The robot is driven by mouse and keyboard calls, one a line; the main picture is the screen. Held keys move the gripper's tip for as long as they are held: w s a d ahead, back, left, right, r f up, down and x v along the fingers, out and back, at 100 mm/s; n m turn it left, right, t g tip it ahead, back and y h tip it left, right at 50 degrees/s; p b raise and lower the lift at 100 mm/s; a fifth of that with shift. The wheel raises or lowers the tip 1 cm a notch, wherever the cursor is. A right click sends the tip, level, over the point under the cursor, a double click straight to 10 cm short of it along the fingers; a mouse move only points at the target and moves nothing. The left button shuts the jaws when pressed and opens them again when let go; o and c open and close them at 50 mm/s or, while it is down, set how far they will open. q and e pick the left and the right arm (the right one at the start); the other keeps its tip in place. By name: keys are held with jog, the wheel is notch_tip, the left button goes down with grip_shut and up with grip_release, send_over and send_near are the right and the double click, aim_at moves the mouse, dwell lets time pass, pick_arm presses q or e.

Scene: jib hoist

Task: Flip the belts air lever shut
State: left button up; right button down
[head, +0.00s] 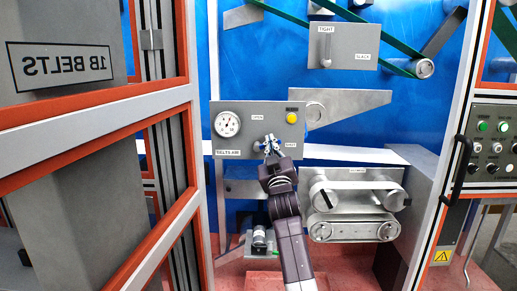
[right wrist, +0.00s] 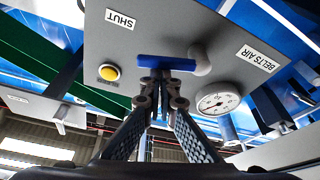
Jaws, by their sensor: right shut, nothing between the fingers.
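The grey belts air panel (head: 240,143) carries a gauge, an OPEN label above and a SHUT label at the right. The blue lever (head: 268,142) is at its lower middle, largely covered by my right gripper (head: 271,147). In the right wrist view the blue lever (right wrist: 166,63) lies crosswise next to a grey rounded fitting (right wrist: 201,61). My right gripper (right wrist: 156,82) is shut and empty, its tips right at the lever; I cannot tell if they touch. My left gripper is not in view.
A yellow button (head: 292,118) is on the panel right of the lever. A pressure gauge (head: 228,124) is at its left. Belt rollers (head: 352,228) stand below right. An orange-edged frame (head: 100,108) fills the left, and a control box (head: 492,148) is at right.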

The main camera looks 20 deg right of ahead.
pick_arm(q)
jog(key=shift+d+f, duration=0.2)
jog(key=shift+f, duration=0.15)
pick_arm(e)
jog(key=shift+s+d+f, duration=0.1)
jog(key=shift+d+f, duration=0.4)
jog(key=shift+f, duration=0.4)
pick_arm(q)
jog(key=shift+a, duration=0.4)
pick_arm(e)
jog(key=shift+f, duration=0.1)
notch_tip(320, 180, up, 4)
jog(key=p, duration=0.3)
pick_arm(q)
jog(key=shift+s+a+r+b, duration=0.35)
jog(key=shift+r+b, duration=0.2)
jog(key=shift+b, duration=0.65)
pick_arm(e)
jog(key=a+v, duration=0.1)
jog(key=v, duration=0.9)
jog(key=shift+r, duration=0.25)
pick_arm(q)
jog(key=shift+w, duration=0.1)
pick_arm(e)
jog(key=shift+a, duration=0.15)
